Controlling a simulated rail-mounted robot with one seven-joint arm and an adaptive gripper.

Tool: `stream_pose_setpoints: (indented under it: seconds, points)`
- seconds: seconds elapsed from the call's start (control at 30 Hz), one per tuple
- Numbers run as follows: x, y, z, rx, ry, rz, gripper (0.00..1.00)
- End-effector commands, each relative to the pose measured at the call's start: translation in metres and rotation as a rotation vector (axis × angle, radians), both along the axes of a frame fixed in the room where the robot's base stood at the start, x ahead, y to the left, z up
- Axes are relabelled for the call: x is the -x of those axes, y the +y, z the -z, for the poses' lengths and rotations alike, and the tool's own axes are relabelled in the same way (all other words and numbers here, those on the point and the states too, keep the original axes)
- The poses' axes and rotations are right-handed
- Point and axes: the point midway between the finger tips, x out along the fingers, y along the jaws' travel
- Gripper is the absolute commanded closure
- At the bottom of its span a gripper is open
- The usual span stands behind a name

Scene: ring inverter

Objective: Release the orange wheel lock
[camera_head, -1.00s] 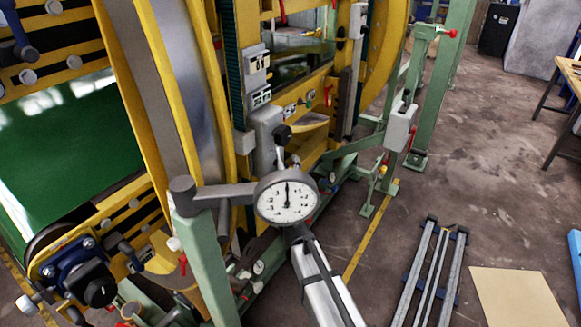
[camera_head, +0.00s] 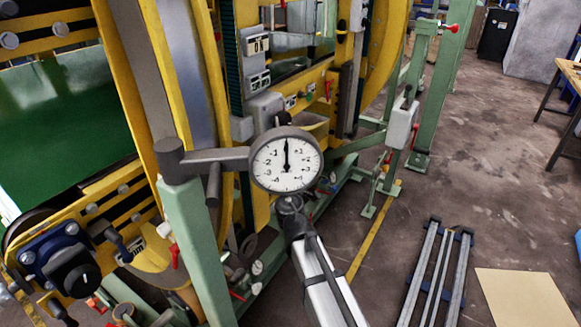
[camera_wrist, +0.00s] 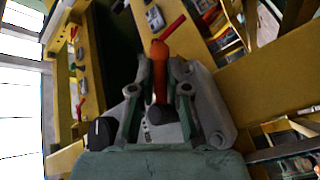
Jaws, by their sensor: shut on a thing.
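The orange lock lever (camera_wrist: 159,52) shows in the wrist view, above a dark shaft or knob (camera_wrist: 159,112). My gripper (camera_wrist: 160,68) has its two fingers on either side of the lever and is shut on it. The fingers cover part of the lever's sides, and its base is hard to make out. In the head view, my arm reaches up from the bottom middle, and a dial gauge hides the gripper and the lever.
The dial gauge (camera_head: 287,160) sits on a bracket from a green post (camera_head: 195,240), close to my arm. Yellow ring rims (camera_head: 130,100) stand at left. A blue motor unit (camera_head: 60,262) is at lower left. Rails (camera_head: 437,270) and a tan board (camera_head: 520,297) lie on open floor at right.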

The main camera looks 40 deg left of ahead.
Motion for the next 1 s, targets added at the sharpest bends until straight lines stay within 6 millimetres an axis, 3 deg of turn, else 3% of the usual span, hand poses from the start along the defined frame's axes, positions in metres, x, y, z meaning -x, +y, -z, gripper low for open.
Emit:
stream_pose_setpoints:
  seconds: [0.37,0.4,0.43,0.47,0.8,1.0]
  points:
    - [-0.001,0.001,-0.001,0.001,-0.010,-0.001,1.00]
    - [-0.001,0.001,-0.002,0.001,-0.010,-0.001,0.74]
    - [-0.001,0.001,-0.002,0.001,-0.010,-0.001,0.64]
    - [-0.001,0.001,-0.002,0.001,-0.010,-0.001,0.60]
    - [0.001,-0.001,-0.001,0.000,-0.009,0.000,0.60]
    - [0.012,-0.010,0.001,0.000,-0.009,0.000,0.60]
